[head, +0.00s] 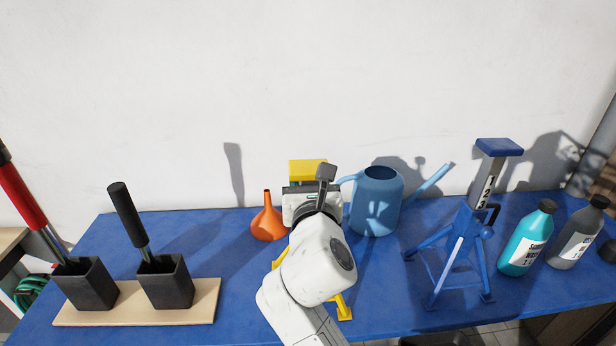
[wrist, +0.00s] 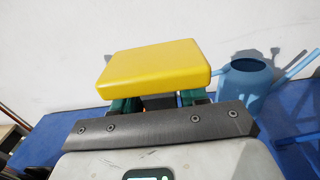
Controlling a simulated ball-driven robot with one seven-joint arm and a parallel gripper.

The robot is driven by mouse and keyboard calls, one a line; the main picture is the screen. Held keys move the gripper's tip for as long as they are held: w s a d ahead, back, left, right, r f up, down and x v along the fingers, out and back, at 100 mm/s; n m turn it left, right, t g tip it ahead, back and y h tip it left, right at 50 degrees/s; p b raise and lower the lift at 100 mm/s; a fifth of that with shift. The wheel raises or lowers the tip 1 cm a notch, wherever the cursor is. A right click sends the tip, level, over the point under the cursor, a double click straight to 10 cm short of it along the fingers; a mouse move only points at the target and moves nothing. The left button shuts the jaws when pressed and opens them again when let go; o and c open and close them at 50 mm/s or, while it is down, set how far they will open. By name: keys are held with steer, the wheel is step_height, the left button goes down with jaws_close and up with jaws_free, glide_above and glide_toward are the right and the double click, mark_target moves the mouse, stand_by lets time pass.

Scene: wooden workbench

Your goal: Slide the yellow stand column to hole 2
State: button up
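The yellow stand's flat top pad (head: 308,169) shows in the head view just behind my wrist, and its yellow feet (head: 343,307) stick out below my arm. In the wrist view the pad (wrist: 160,72) fills the middle, right above my gripper (wrist: 160,102). The two dark green fingers are apart, one under each side of the pad. The pad and the gripper's front edge hide the fingertips and the column, so I cannot tell whether they grip it. The column's holes are hidden too.
A blue stand (head: 470,220) with a holed column stands to the right. A blue watering can (head: 376,205) is close on the right, an orange funnel (head: 268,220) close on the left. Bottles (head: 526,240) stand far right; black holders (head: 165,284) stand on a board at left.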

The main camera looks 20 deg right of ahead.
steer(key=shift+o, duration=1)
steer(key=b+v, duration=0.1)
steer(key=v, duration=0.9)
steer(key=shift+s+a, duration=0.1)
steer(key=shift+s, duration=0.25)
steer(key=shift+a+f+b, duration=0.1)
steer(key=shift+a+b, duration=0.05)
steer(key=shift+b, duration=0.2)
steer(key=shift+w+d, duration=0.3)
steer(key=shift+w, duration=0.15)
steer(key=x, duration=1)
steer(key=shift+f+p, duration=0.1)
steer(key=shift+p, duration=0.25)
jaws_close()
